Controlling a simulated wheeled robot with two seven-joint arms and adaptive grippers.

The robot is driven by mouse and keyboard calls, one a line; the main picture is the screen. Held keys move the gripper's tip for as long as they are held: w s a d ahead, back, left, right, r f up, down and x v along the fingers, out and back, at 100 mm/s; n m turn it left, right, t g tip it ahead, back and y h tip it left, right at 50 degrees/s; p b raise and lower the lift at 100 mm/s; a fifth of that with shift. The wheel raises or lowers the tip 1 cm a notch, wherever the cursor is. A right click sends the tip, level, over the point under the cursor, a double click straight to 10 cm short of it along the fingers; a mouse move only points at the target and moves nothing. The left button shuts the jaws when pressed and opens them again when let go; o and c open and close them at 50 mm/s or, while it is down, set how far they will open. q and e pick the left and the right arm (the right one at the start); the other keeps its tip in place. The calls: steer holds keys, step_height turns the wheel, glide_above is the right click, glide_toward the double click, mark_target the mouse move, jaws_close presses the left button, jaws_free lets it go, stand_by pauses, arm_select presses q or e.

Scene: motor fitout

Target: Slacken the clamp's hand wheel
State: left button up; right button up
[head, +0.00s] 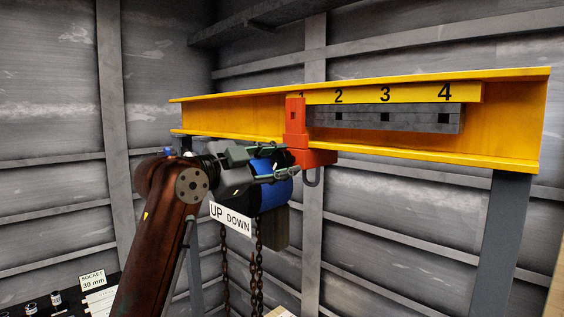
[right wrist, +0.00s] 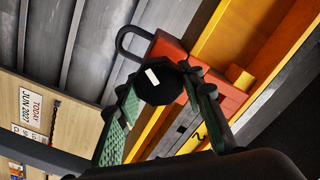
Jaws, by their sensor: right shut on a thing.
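The red clamp (head: 296,130) sits on the lower flange of the yellow beam (head: 240,120), at the mark 1 end of its scale. A grey shackle loop (head: 312,178) hangs under it. The clamp also shows in the right wrist view (right wrist: 226,95). Its hand wheel (right wrist: 160,84) is black and roundish with a white mark on its face. My right gripper (head: 285,163) is at the clamp's left side, shut on the hand wheel, with a green-padded finger on either side of it. My left gripper is not in view.
A blue hoist body (head: 268,190) is right behind and below my right gripper, with chains (head: 258,265) hanging down and an UP DOWN sign (head: 230,218). A grey slotted bar (head: 400,118) runs along the beam. A grey post (head: 490,240) supports the beam's right end.

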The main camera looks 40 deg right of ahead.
steer(key=shift+n, duration=0.3)
steer(key=o, duration=1.2)
steer(key=s+a, duration=0.1)
steer(key=a, duration=1.1)
